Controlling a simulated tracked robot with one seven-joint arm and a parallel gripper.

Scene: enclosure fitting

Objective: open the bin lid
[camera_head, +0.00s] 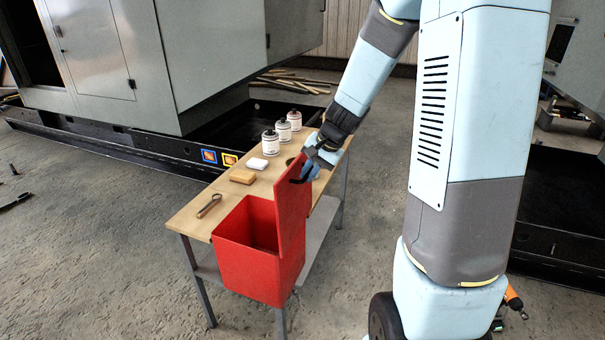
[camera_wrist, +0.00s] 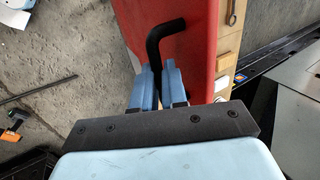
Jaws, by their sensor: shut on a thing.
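The red bin (camera_head: 255,268) hangs at the near end of the wooden table, and its dark inside shows from above. Its red lid (camera_head: 291,212) stands about upright along the bin's right side. In the wrist view the lid (camera_wrist: 205,45) is seen on its outer face, with a bent black handle (camera_wrist: 163,36). My gripper (camera_head: 304,173) is at the upper part of the lid. In the wrist view my gripper's blue fingers (camera_wrist: 158,78) are closed around the lower end of the handle. The grip point is partly hidden in the head view.
On the table (camera_head: 196,212) are a wrench-like tool (camera_head: 209,206), a tan block (camera_head: 243,176), a white block (camera_head: 257,163) and three jars (camera_head: 283,130) towards the back. Large grey cabinets (camera_head: 100,50) stand behind. Concrete floor (camera_head: 90,250) is open to the left.

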